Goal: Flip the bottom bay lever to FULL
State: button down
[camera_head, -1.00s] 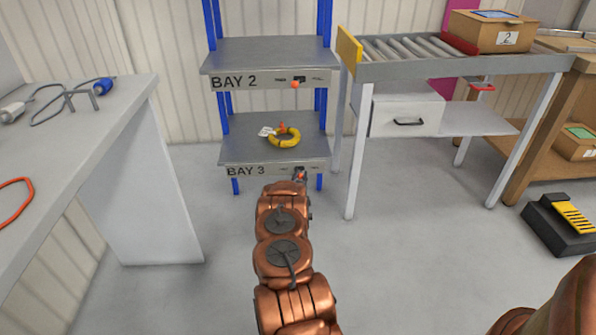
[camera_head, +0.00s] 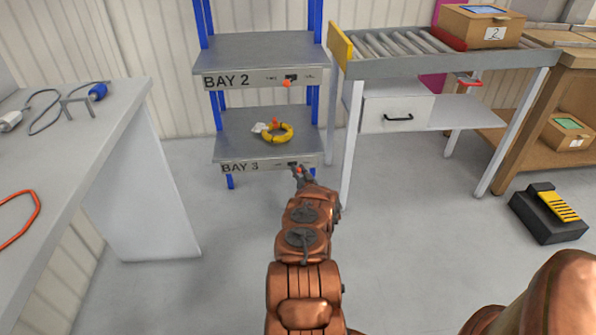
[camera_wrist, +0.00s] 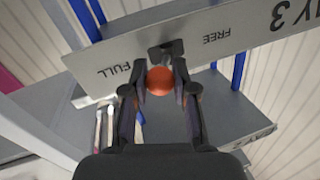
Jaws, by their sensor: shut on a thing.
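The bottom bay is the BAY 3 shelf (camera_head: 232,153), whose grey front strip (camera_wrist: 215,40) fills the top of the wrist view, upside down. A short lever with an orange ball knob (camera_wrist: 159,81) stands out from a dark mount on that strip, between the words FULL, at picture left, and FREE, at picture right. I cannot tell clearly which way the lever leans. My gripper (camera_wrist: 163,88) is shut on the knob, one finger on each side. In the head view my gripper (camera_head: 299,173) is at the right end of the BAY 3 strip and partly hides the lever.
A yellow cable coil (camera_head: 287,135) lies on the BAY 3 shelf. The BAY 2 shelf (camera_head: 255,50) is above, with its own orange-knobbed lever (camera_head: 287,84). A roller conveyor (camera_head: 440,57) stands close at right, a grey bench (camera_head: 95,125) at left. Open floor lies in front.

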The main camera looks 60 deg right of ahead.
jog(key=shift+r, duration=0.1)
dwell(0.3)
jog(key=c, duration=0.9)
grip_release()
jog(key=v, duration=1.2)
